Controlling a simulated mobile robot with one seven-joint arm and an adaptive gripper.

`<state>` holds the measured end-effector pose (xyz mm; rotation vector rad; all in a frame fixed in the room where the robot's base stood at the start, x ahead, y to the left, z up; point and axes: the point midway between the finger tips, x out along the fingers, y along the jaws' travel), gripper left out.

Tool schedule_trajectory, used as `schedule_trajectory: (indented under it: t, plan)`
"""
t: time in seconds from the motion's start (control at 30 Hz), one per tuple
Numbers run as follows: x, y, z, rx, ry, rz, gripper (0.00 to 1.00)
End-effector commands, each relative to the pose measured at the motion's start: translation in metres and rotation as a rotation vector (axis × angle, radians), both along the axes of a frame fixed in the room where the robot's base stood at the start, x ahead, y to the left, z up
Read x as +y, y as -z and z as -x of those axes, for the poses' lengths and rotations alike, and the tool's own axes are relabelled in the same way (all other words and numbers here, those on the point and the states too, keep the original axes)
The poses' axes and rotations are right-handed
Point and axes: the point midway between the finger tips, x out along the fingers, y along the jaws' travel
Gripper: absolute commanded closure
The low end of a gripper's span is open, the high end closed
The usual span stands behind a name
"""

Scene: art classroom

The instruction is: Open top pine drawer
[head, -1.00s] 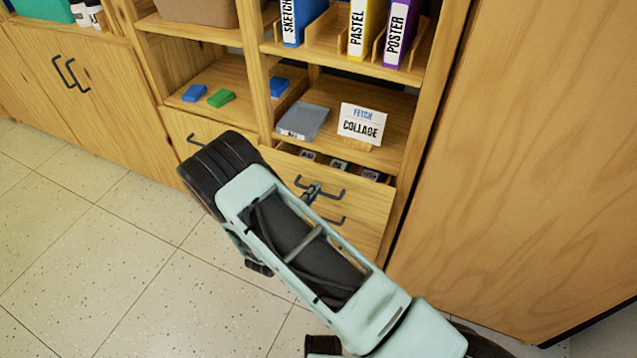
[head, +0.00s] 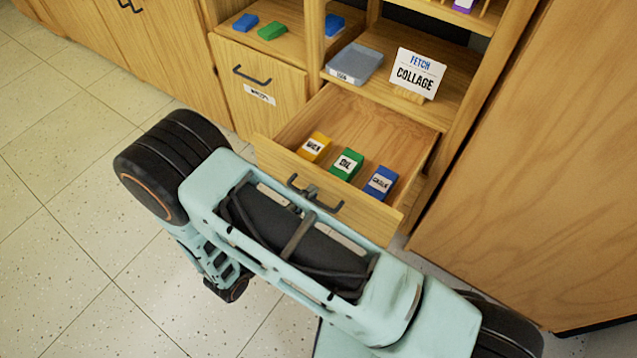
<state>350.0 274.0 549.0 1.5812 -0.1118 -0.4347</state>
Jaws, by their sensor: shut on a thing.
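The top pine drawer (head: 275,160) is pulled well out of the cabinet. Inside it stand a yellow box (head: 314,147), a green box (head: 347,164) and a blue box (head: 381,183), each with a white label. The dark bar handle (head: 333,207) is on its front. My gripper (head: 310,192) shows only in small part at the handle, shut on it near its middle. My arm hides the rest of the gripper and whatever lies below the drawer front.
Above the drawer, a shelf holds a grey tray (head: 355,65) and a "FETCH COLLAGE" sign (head: 418,74). A closed drawer with a handle (head: 252,76) is at left. A tall wooden panel (head: 510,180) stands close at right. The tiled floor (head: 60,220) at left is clear.

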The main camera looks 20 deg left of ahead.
Motion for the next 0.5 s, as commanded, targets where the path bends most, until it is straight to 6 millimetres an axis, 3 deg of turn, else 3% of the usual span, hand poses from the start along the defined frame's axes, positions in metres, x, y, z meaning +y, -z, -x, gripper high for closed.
schedule_trajectory:
  t: [0.2, 0.5]
  plan:
    - [0.004, 0.0003, 0.0117, 0.0, 0.001, 0.0, 1.0]
    - [0.0044, 0.0, 0.0128, 0.0, 0.001, 0.0, 1.0]
